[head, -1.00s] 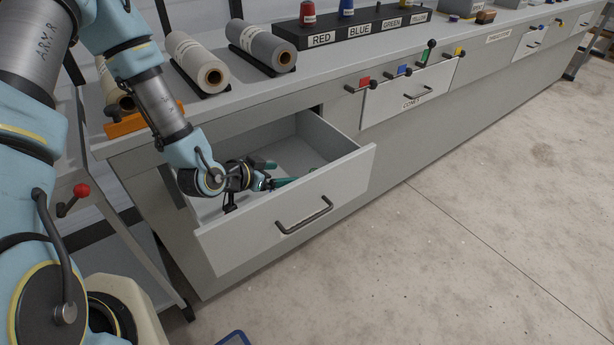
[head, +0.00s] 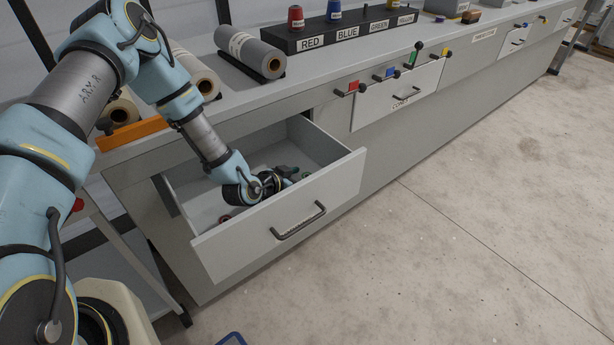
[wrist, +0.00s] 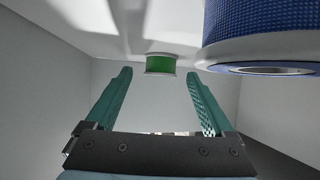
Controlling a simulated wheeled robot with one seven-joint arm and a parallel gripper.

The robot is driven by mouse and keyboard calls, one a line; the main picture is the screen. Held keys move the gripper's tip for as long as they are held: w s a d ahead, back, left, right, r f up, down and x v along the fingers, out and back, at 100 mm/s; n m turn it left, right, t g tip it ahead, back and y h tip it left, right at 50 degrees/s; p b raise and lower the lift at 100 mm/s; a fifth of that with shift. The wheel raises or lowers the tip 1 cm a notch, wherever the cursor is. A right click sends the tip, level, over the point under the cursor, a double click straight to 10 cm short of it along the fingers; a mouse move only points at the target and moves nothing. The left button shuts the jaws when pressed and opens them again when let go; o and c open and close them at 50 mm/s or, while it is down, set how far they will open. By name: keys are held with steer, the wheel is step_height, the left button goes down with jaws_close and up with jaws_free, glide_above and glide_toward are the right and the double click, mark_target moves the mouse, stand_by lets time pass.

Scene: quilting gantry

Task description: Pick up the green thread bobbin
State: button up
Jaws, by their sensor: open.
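The green thread bobbin (wrist: 161,64) shows in the wrist view, with pale flanges, at the far end of the drawer's inside. It lies beyond my fingertips, about midway between them, and looks apart from both. My gripper (wrist: 159,74) has its two teal fingers spread, with nothing held between them. In the head view my gripper (head: 288,173) is down inside the open drawer (head: 328,206), and I cannot make out the green bobbin there.
A large blue bobbin (wrist: 262,35) is close to the wrist camera, right of the fingers. A small red item (head: 225,217) lies near the drawer's front left. Drawer walls surround my gripper. A rack (head: 345,36) labelled by colour and fabric rolls (head: 250,55) stand on the bench.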

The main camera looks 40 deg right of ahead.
steer(key=shift+w+d+f, duration=0.1)
steer(key=shift+d+f, duration=0.1)
steer(key=shift+d, duration=0.1)
steer(key=shift+c, duration=0.2)
jaws_close()
stand_by(0.3)
